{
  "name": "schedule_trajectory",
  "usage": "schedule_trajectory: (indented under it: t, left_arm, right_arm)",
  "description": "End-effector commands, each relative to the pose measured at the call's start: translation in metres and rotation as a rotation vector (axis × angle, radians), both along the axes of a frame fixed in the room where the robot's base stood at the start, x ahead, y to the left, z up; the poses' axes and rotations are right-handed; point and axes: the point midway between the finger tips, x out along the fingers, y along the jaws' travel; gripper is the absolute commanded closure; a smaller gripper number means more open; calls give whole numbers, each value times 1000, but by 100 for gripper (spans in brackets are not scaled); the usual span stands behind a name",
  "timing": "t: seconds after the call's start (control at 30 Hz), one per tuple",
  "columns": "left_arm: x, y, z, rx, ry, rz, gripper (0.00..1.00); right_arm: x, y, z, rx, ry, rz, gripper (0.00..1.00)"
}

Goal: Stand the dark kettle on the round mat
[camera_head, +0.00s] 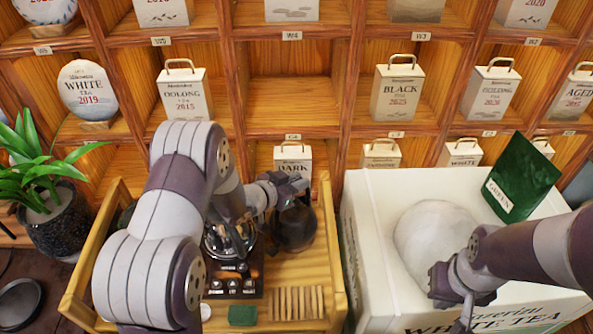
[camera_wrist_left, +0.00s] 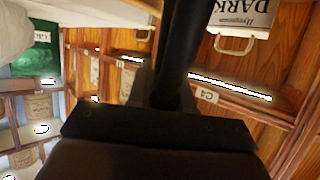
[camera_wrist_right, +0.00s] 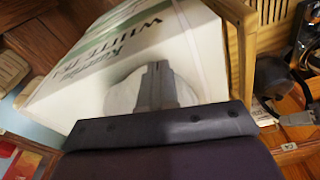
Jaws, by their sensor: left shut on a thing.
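The dark kettle (camera_head: 293,229) is at the back right of the wooden tea tray, partly covered by my left gripper. My left gripper (camera_head: 292,190) is shut on its upper part, where a dark bar (camera_wrist_left: 182,50) runs between the fingers in the left wrist view. I cannot tell whether the kettle touches the tray. The dark kettle also shows in the right wrist view (camera_wrist_right: 273,76). I cannot make out the round mat on the tray; it may be hidden. My right gripper (camera_head: 467,308) is over the white box, its fingers together in the right wrist view (camera_wrist_right: 157,68).
The wooden tray (camera_head: 335,255) also holds a glass pot (camera_head: 229,240) on a black panel, wooden slats (camera_head: 297,303) and a green block (camera_head: 243,316). The white box (camera_head: 365,240) stands right, holding a white round bundle (camera_head: 425,230) and green packet (camera_head: 521,178). Shelves rise behind.

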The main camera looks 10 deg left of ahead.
Motion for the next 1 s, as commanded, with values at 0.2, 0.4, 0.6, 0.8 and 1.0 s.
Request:
schedule_trajectory:
  t: [0.2,0.4,0.6,0.8,1.0]
  left_arm:
    - [2,0,-5,0,-10,0,100]
    - [2,0,-7,0,-10,0,100]
    - [0,0,-9,0,-2,1,55]
    - [0,0,-5,0,-4,0,55]
    - [-25,16,4,1,-4,3,55]
  right_arm:
    - [0,0,1,0,0,0,100]
    - [0,0,-1,0,0,0,100]
    - [0,0,0,0,0,0,100]
    - [0,0,2,0,0,0,100]
    - [0,0,-7,0,0,0,100]
